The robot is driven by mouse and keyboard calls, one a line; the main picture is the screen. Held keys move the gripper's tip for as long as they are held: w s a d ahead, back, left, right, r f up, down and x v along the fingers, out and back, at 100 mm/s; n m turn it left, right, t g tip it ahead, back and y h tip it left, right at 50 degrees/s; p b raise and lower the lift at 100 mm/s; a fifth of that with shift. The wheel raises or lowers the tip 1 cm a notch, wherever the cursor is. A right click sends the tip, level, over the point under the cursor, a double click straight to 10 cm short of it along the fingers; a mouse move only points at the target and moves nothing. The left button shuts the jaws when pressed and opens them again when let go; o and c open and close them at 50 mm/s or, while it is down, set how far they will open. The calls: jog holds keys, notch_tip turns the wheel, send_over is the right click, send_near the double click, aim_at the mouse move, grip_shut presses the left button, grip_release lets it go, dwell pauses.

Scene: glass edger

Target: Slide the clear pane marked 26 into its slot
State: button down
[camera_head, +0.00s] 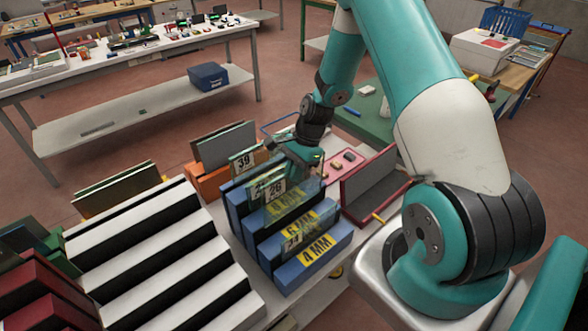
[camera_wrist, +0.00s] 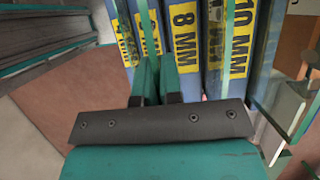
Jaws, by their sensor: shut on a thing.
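The clear pane marked 26 (camera_head: 276,188) stands upright at the blue slotted rack (camera_head: 287,278), partly in front of a yellow divider label. My gripper (camera_head: 303,160) is shut on a clear pane at its upper edge, seemingly the one marked 26. In the wrist view my gripper (camera_wrist: 157,75) has a thin green glass edge running between its fingers, over the rack's dividers. I cannot tell how deep the pane sits. Rack labels 4 MM and 6 MM show in the head view, 8 MM and 10 MM in the wrist view.
Other clear panes stand in the rack, one marked 24 (camera_head: 291,242). A white stepped rack (camera_head: 165,262) is left; a pink-red frame with a grey panel (camera_head: 375,181) is right.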

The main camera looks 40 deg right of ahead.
aim_at(294, 204)
jog(key=shift+f+b, duration=3.1)
jog(key=shift+f, duration=1.85)
jog(key=shift+f, duration=0.45)
jog(key=c, duration=1.2)
grip_release()
jog(key=b+v, duration=0.3)
jog(key=v, duration=1.4)
jog(key=shift+r+b, duration=0.25)
jog(key=shift+b, duration=0.15)
jog(key=shift+s, duration=0.1)
